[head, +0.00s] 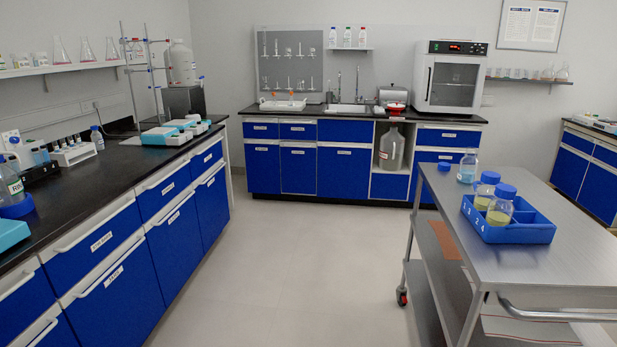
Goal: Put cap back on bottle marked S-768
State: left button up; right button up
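A small clear bottle (466,170) with pale blue liquid stands upright at the far end of the steel cart (560,205). I see no cap on its top. A loose blue cap (444,167) lies on the cart top just left of this bottle, apart from it. Two bottles with blue caps and yellowish liquid, a rear one (485,192) and a front one (500,211), stand in a blue divided tray (522,235) on the cart. No label reading S-768 is legible. Neither of my grippers is in view.
A black-topped bench (110,175) with instruments runs along the left. A back bench (330,150) holds a sink and a white oven (451,78). Open floor (300,270) lies between the benches and the cart. The cart has a handle (560,313) at its near end.

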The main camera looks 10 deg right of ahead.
aim_at(469, 165)
jog(key=i, duration=3.6)
jog(key=z, duration=3.4)
